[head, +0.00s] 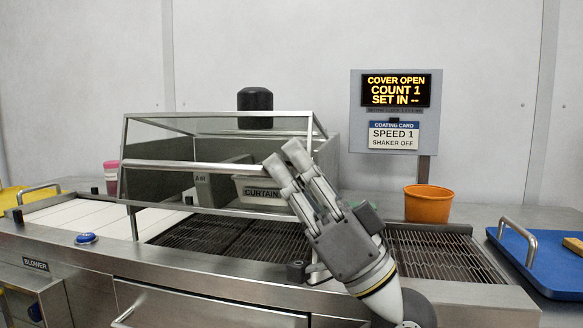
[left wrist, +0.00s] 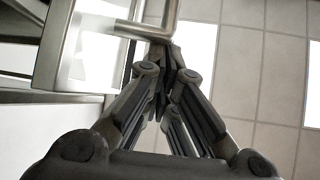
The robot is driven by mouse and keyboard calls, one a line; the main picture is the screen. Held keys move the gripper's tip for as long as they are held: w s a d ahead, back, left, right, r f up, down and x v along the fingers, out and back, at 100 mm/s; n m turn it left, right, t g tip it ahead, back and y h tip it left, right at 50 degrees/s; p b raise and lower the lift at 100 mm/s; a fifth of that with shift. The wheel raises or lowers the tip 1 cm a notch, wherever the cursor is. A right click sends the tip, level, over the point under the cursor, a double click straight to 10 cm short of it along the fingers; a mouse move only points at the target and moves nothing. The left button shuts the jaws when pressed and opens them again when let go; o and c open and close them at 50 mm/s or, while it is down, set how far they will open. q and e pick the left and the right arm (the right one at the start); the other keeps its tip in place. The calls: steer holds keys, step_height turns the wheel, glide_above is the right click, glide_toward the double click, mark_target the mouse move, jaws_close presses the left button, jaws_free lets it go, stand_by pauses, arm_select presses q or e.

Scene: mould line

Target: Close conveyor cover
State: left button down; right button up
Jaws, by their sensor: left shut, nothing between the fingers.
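The conveyor cover (head: 150,140) is a clear panel in a steel frame over the mesh belt (head: 215,236). Its front bar (head: 200,166) is raised well above the belt, and the display (head: 396,90) reads COVER OPEN. My left gripper (head: 282,160) is shut and empty, pointing up in front of the cover's right end. Its fingertips overlap the bar's right part in the head view; contact cannot be told there. In the left wrist view the closed fingertips (left wrist: 163,72) are close below a bent steel bar (left wrist: 145,30). My right gripper is out of view.
A white bin marked CURTAIN (head: 258,190) sits under the cover. An orange bucket (head: 428,204) stands behind the right mesh. A blue tray with a steel handle (head: 520,238) is at the right. A blue button (head: 86,239) is on the front left edge.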

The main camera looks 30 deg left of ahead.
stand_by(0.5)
arm_select(q)
steer(key=d+f, duration=0.2)
steer(key=d, duration=1.2)
steer(key=shift+s, duration=0.25)
